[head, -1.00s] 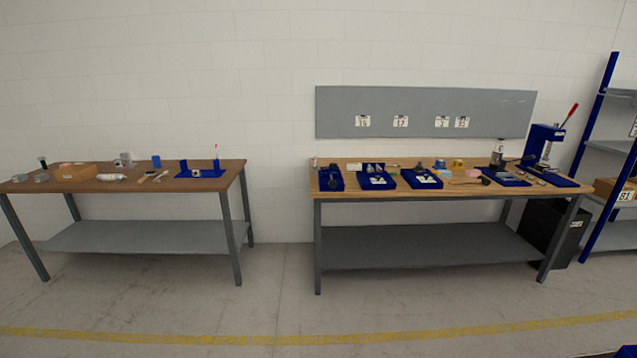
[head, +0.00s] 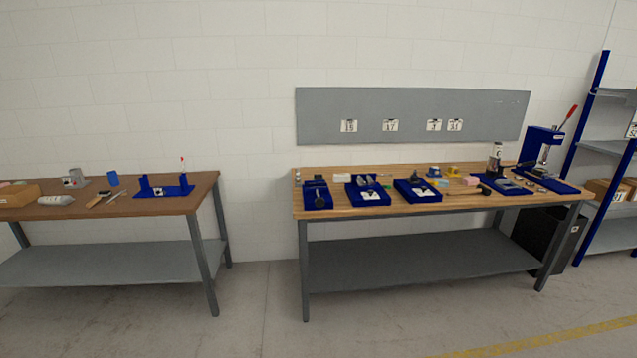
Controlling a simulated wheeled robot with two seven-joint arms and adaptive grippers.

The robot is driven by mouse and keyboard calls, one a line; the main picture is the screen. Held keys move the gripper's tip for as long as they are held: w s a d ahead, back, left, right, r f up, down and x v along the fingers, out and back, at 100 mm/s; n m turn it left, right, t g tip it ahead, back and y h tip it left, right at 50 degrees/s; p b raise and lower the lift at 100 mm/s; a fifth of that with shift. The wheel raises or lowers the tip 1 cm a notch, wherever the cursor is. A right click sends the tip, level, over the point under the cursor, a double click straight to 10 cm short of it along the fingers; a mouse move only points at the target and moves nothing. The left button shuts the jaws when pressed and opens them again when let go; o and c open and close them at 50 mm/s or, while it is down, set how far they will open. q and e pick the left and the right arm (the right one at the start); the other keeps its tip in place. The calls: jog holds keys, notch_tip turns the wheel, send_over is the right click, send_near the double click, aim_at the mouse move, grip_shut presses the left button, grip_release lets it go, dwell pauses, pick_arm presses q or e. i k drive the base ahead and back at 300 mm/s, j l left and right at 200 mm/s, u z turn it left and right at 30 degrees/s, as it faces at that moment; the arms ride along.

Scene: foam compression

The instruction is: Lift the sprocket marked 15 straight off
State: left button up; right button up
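I cannot make out a sprocket marked 15; the parts on the benches are too small to read at this distance. The right workbench (head: 400,207) has a wooden top with several blue trays, among them a left one (head: 318,201), a middle one (head: 354,197) and another (head: 405,191), holding small dark and grey parts and white labels. A grey board (head: 410,107) on the wall above carries several white number tags, such as one at its left (head: 349,126). Neither of my grippers is in view.
A blue press (head: 541,140) with a red-tipped lever stands at the right bench's far end. A black bin (head: 570,238) and shelving (head: 585,135) are further right. The floor in front is clear.

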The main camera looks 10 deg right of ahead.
aim_at(413, 180)
jog(key=i+z, duration=0.25)
jog(key=i, duration=0.55)
jog(key=i+z, duration=0.35)
jog(key=i+j+z, duration=0.15)
jog(key=i+z, duration=0.7)
jog(key=i+j+z, duration=0.15)
jog(key=z, duration=0.25)
jog(key=i+j+z, duration=0.3)
jog(key=z, duration=0.15)
jog(key=i, duration=0.1)
